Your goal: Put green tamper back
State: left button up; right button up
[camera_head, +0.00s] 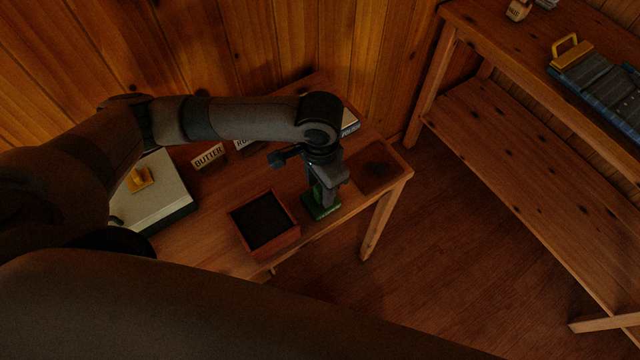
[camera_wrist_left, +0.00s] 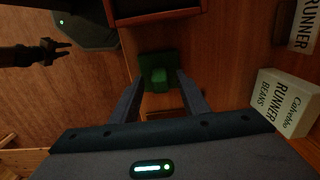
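The green tamper (camera_head: 318,211) stands on the wooden table near its front edge, right of a wood-rimmed square box. Its green base and a smaller green upper part (camera_wrist_left: 158,75) show in the left wrist view. My left gripper (camera_head: 322,192) points down over the tamper. Its fingers are apart, one on each side of the tamper in the left wrist view (camera_wrist_left: 160,84). I cannot tell whether they touch it. My right gripper (camera_wrist_left: 62,50) shows in the left wrist view, away from the table, with its fingers apart and empty.
The square box (camera_head: 291,240) has a dark inside. A dark square patch (camera_head: 378,168) lies on the table's right end. Lettered blocks, one reading BUTLER (camera_head: 208,156), stand behind. A pale case (camera_head: 160,205) is at left. A wooden shelf bench (camera_head: 520,150) stands right.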

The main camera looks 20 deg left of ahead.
pick_arm(q)
jog(key=shift+r, duration=0.1)
notch_tip(320, 180, up, 17)
jog(key=b, duration=0.2)
dwell(0.5)
dwell(0.6)
